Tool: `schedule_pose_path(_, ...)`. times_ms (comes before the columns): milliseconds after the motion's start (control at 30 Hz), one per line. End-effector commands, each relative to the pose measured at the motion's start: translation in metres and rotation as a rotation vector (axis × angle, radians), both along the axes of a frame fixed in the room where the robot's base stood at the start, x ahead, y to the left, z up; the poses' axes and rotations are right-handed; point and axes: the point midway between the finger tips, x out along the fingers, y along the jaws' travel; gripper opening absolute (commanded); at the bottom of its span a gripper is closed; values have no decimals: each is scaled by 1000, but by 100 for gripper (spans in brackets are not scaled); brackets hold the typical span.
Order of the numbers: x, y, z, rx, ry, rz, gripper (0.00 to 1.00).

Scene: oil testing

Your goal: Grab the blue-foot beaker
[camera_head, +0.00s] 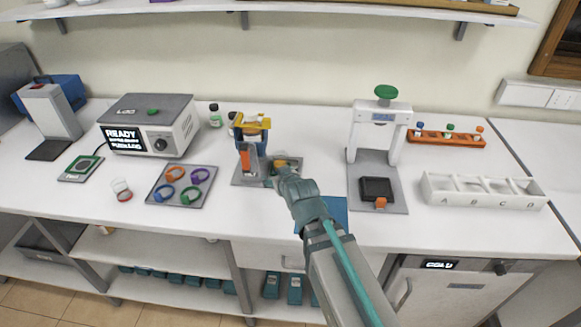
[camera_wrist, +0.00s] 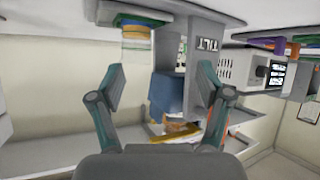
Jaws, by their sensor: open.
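My gripper (camera_head: 284,172) is over the right part of the grey base of the tilt stand (camera_head: 253,137) in the head view. Its two fingers are apart, with nothing held between them, in the wrist view (camera_wrist: 162,72). That view is upside down. In the head view a yellow pad (camera_head: 287,160) shows beside my gripper; the beaker itself cannot be made out there.
The tilt stand's blue block (camera_wrist: 167,93) shows between the fingers. Left are a red-foot beaker (camera_head: 122,192), a ring tray (camera_head: 160,199) and the LOD box (camera_head: 150,105). Right are a press (camera_head: 382,120), an orange rack (camera_head: 460,139) and a white A–D bin (camera_head: 484,200).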

Motion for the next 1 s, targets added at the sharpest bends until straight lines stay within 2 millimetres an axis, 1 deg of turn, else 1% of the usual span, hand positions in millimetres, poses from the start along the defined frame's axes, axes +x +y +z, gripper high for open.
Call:
schedule_pose_path(33,7,-8,4,51,-29,-31,77)
schedule_pose_path(100,14,-14,11,100,-61,-59,77)
schedule_pose_path(233,24,-17,16,141,-83,-79,77)
schedule_pose_path(367,38,-12,13,142,-84,-79,77)
schedule_pose_path(533,61,-4,4,140,-83,-78,77)
schedule_pose_path(633,68,-2,-1,139,-82,-78,77)
schedule_pose_path(833,78,1,-3,138,-83,-77,77)
schedule_pose_path(1000,100,6,-8,138,-82,-77,77)
